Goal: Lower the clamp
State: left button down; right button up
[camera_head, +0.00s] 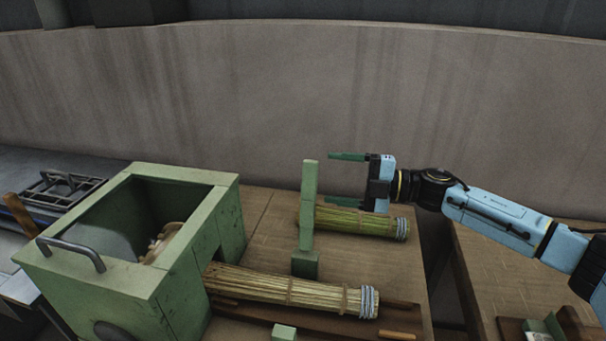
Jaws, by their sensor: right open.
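The clamp (308,205) is a pale green bar standing upright on the wooden table, with a small green block (305,264) at its foot. My right gripper (338,178) comes in from the right, open and empty. Its two dark green fingers point left toward the upper part of the bar, with a small gap to it in the picture. A broom bundle (290,290) with a wire-wound end lies in front of the clamp, its left end at the green box machine. My left gripper is out of view.
The green box machine (204,258) with metal handles stands at the left. A second, greener bundle (358,222) lies behind the clamp, below my right gripper. A small green block (284,332) sits at the front. A grey wall (300,90) closes the back.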

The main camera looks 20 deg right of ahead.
aim_at(303, 175)
jog(key=x, duration=0.7)
jog(key=shift+w+a, duration=0.25)
jog(key=shift+a, duration=0.05)
jog(key=shift+c, duration=0.3)
jog(key=c, duration=1.3)
jog(key=shift+a, duration=0.1)
jog(key=shift+c, duration=0.2)
